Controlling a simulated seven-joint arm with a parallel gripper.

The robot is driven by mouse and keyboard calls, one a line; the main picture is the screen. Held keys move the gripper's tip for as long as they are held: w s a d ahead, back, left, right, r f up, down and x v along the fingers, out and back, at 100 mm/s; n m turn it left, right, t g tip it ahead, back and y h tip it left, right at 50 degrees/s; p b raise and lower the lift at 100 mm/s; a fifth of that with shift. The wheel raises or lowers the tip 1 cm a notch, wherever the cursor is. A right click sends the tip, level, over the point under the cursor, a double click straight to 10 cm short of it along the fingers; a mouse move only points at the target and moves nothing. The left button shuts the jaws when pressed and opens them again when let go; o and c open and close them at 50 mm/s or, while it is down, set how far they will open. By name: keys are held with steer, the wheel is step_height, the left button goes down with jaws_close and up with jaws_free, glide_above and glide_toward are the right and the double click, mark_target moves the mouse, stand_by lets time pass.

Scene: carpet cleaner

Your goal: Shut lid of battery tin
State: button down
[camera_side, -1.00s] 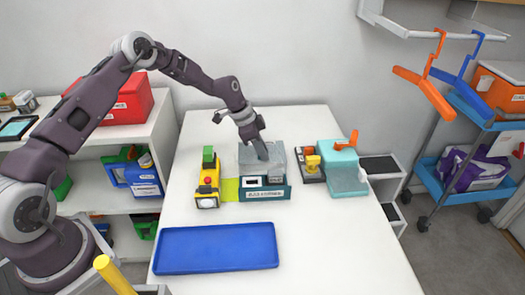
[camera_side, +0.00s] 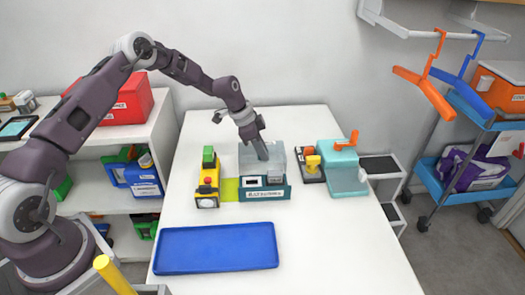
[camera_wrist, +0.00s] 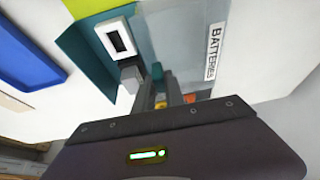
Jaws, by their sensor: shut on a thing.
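The battery tin (camera_side: 270,193) is a teal base with a white label on its front, standing mid-table. Its clear grey lid (camera_side: 278,155) rises above the base at the back; how far it is tilted is hard to tell. In the wrist view the lid (camera_wrist: 185,30) carries a "BATTERIES" label, and the teal tin wall (camera_wrist: 85,50) shows to the left. My gripper (camera_side: 262,155) comes down from above, its fingertips at the lid. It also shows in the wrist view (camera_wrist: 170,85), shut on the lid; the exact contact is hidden.
A yellow device with a red button (camera_side: 207,187) stands left of the tin. A teal box with an orange handle (camera_side: 343,170) and a small dark-based item (camera_side: 310,165) stand to the right. An empty blue tray (camera_side: 215,247) lies in front. Free table lies at the right front.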

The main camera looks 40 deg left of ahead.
steer(key=shift+d, duration=0.1)
stand_by(0.4)
steer(key=s+d, duration=0.7)
steer(key=shift+s, duration=0.25)
steer(key=c, duration=1.4)
jaws_free()
steer(key=shift+r, duration=0.1)
steer(key=v, duration=0.7)
steer(key=shift+a, duration=0.1)
